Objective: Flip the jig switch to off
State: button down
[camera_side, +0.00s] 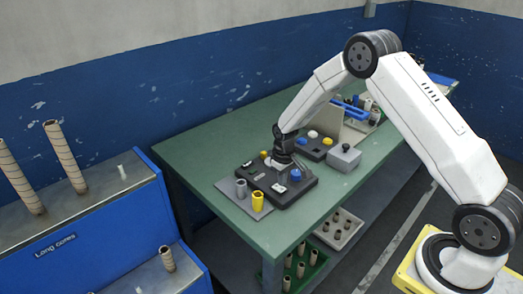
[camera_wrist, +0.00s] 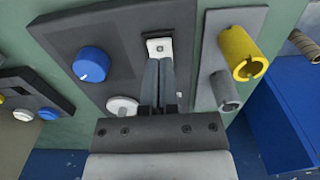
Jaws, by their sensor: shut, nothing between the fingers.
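The jig (camera_side: 310,186) is a dark board on the green bench in the side view, and it fills the middle of the wrist view (camera_wrist: 65,35). Its switch is on a small white plate (camera_wrist: 158,47), which also shows near the jig's front edge in the side view (camera_side: 280,188). The lever's position cannot be made out. My gripper (camera_wrist: 160,64) is shut and empty, its tips pointing at the switch plate's lower edge. Whether they touch it I cannot tell. In the side view my gripper (camera_side: 284,163) is low over the jig.
The jig also carries a blue knob (camera_wrist: 92,64) and a white knob (camera_wrist: 122,106). A grey plate beside it holds a yellow tube (camera_wrist: 240,55) and a grey tube (camera_wrist: 224,90). A grey box with a black knob (camera_side: 345,157) stands to the right on the bench.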

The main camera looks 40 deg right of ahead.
aim_at(282, 191)
jog(key=shift+f, duration=1.2)
dwell(1.1)
jog(key=shift+r, duration=3.5)
jog(key=shift+s+a+r, duration=0.2)
jog(key=shift+s+r, duration=0.05)
jog(key=shift+r, duration=0.1)
jog(key=s+a+r+t, duration=0.1)
jog(key=s+a+r, duration=0.2)
jog(key=s, duration=0.6)
jog(key=s+a+r+t, duration=0.1)
jog(key=s+a+r, duration=0.3)
jog(key=s, duration=0.6)
notch_tip(282, 191, up, 2)
jog(key=shift+s+a+r+t, duration=0.1)
jog(key=shift+s+a+t, duration=0.2)
